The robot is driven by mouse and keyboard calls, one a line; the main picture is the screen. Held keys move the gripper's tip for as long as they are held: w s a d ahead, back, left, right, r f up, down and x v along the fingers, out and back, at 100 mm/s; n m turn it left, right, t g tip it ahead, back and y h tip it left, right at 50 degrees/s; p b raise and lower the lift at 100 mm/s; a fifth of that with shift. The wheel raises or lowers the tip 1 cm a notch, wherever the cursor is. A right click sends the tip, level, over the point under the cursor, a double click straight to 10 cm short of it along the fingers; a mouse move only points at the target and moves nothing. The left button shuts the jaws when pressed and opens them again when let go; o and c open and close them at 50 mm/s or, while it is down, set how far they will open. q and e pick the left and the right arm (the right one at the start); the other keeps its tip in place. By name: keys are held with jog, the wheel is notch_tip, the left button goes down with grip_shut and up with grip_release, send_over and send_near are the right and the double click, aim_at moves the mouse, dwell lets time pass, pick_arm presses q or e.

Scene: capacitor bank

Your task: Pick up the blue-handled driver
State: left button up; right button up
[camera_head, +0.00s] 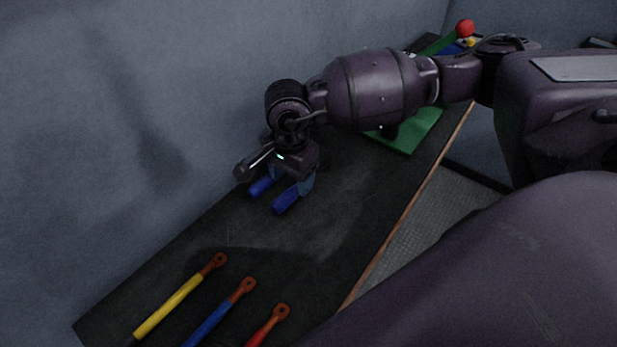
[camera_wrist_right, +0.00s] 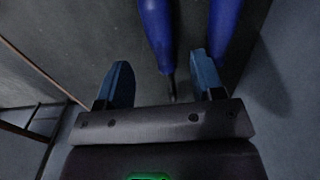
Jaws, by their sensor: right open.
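Two blue handles lie side by side on the dark bench below my right gripper. The handle nearer the bench's front edge (camera_head: 286,200) is a driver with a thin shaft; in the right wrist view this driver (camera_wrist_right: 157,32) lies lengthwise, its shaft reaching between the fingers. The second handle (camera_head: 262,186), nearer the wall, shows in that view beyond the right-hand finger (camera_wrist_right: 225,25); its tip is hidden. My right gripper (camera_head: 291,178) is open and empty, and its fingers (camera_wrist_right: 160,82) stand apart from each other. My left gripper is not in view.
Yellow (camera_head: 168,305), blue (camera_head: 208,325) and red (camera_head: 265,328) rods with orange eyelets lie at the bench's near end. A green mat (camera_head: 415,133) and a red ball (camera_head: 465,28) are farther back. The wall (camera_head: 110,130) borders the bench (camera_head: 325,235) on the left.

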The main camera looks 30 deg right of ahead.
aim_at(292, 190)
notch_tip(292, 190, down, 5)
jog(key=shift+w+r, duration=0.15)
jog(key=shift+r, duration=0.05)
jog(key=shift+c, duration=0.2)
jog(key=c, duration=1)
notch_tip(292, 190, up, 20)
jog(key=shift+r, duration=0.1)
jog(key=shift+c, duration=0.2)
